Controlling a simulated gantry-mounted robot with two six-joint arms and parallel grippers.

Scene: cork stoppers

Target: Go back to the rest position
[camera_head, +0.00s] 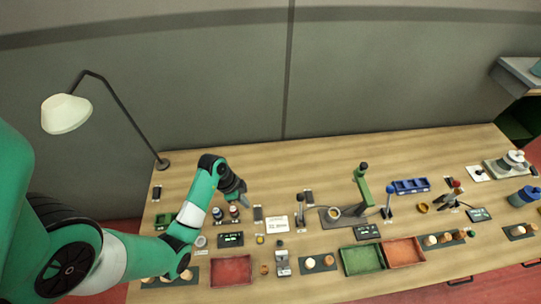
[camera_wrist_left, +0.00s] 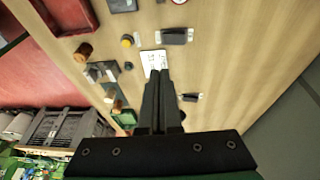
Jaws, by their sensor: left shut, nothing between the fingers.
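My left gripper (camera_head: 243,202) is at the end of the green and white arm that comes in from the left. It hangs over the left part of the wooden table (camera_head: 290,190). In the left wrist view its two dark fingers (camera_wrist_left: 160,75) are together with nothing between them. A white card (camera_wrist_left: 153,62) shows just past the fingertips, apart from them as far as I can tell. My right gripper does not show in either view.
A desk lamp (camera_head: 66,112) stands at the table's back left. A red tray (camera_head: 231,271), a green tray (camera_head: 361,260) and an orange-red tray (camera_head: 403,252) lie along the front. A green press (camera_head: 363,190) stands mid-table. The back strip of table is mostly clear.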

